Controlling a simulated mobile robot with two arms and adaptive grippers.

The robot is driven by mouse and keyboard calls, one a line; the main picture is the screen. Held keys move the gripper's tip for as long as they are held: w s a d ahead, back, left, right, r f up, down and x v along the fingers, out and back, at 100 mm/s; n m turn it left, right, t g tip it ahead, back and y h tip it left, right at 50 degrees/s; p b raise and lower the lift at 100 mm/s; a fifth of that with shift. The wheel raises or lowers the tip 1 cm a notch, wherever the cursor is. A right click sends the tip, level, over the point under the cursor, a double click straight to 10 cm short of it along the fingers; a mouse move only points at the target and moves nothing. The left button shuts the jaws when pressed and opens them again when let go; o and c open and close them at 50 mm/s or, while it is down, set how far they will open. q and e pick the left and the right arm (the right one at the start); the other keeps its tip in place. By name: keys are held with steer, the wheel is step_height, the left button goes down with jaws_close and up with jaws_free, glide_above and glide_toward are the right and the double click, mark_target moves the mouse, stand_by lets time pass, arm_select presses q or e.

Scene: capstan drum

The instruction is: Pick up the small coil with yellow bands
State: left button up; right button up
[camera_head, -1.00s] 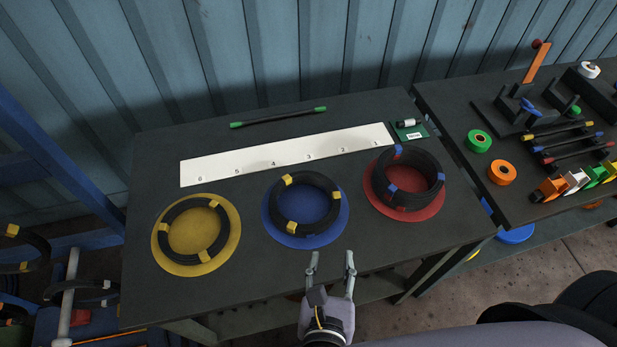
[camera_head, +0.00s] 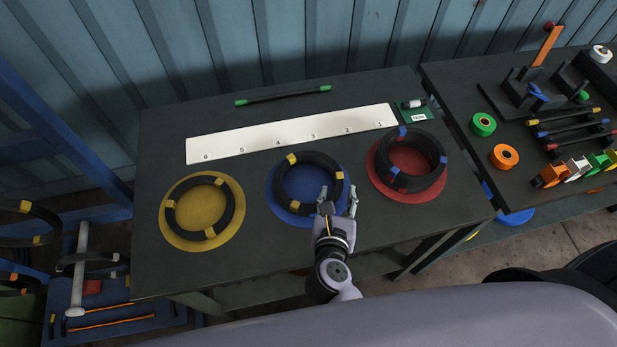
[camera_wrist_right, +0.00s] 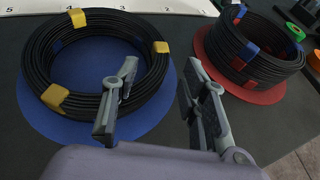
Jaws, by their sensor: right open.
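A black coil with yellow bands (camera_head: 328,168) lies on a blue disc (camera_head: 275,205); this coil also shows in the right wrist view (camera_wrist_right: 75,18). A thinner-looking black coil with yellow bands (camera_head: 172,218) lies on a yellow disc (camera_head: 238,190) to the left. My right gripper (camera_head: 338,194) is open and empty. In the head view its fingertips are over the right front edge of the blue disc, beside the coil. In the wrist view my left-hand finger (camera_wrist_right: 162,68) overlaps the coil's right side; contact cannot be told. My left gripper is not seen.
A taller coil with blue and red bands (camera_head: 440,165) sits on a red disc (camera_head: 395,191) at right. A white numbered strip (camera_head: 260,137) and a green-ended rod (camera_head: 285,95) lie behind. A tool-covered table (camera_head: 460,90) adjoins.

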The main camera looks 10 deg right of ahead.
mark_target(338, 182)
steer(key=x, duration=0.5)
steer(key=shift+w+p, duration=0.1)
steer(key=shift+p, duration=0.2)
steer(key=shift+c, duration=0.6)
jaws_close()
steer(key=shift+r, duration=0.15)
